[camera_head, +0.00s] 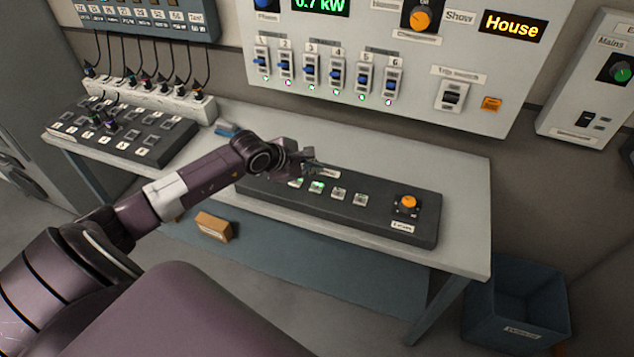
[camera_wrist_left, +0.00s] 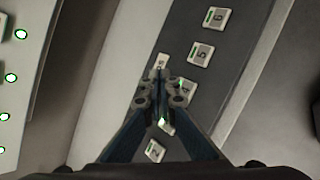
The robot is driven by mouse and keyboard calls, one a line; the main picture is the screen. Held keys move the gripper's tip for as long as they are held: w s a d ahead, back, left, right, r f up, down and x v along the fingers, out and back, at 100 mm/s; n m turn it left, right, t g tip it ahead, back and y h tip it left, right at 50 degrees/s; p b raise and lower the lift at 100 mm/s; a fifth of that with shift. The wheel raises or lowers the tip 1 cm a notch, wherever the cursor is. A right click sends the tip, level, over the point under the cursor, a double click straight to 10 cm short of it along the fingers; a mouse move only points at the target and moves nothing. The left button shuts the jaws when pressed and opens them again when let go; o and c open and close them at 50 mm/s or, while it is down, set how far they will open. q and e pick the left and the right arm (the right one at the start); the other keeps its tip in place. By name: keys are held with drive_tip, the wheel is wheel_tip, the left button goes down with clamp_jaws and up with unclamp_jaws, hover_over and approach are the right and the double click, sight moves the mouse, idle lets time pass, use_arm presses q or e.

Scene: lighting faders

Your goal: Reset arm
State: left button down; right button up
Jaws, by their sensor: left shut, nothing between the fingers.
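My left arm reaches in from the left in the head view. Its gripper (camera_head: 318,168) is over the dark button console (camera_head: 300,213) on the table. In the left wrist view the fingers of the left gripper (camera_wrist_left: 163,80) are closed together with nothing between them. They are above the row of white buttons and cover part of it. Whether the tips touch a button I cannot tell. A button marked 5 (camera_wrist_left: 201,54) shows beside the fingers. The console has an orange knob (camera_head: 408,202) at its right end. My right gripper is not in view.
A wall panel (camera_head: 420,75) with several blue-handled faders and an orange knob stands behind the table (camera_head: 462,190). A patch board (camera_head: 120,135) with cables is at the table's left. A small box (camera_head: 213,227) lies below the table, and a blue bin (camera_head: 517,305) stands at right.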

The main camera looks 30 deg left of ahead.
use_arm(q)
drive_tip(key=shift+r, duration=0.6)
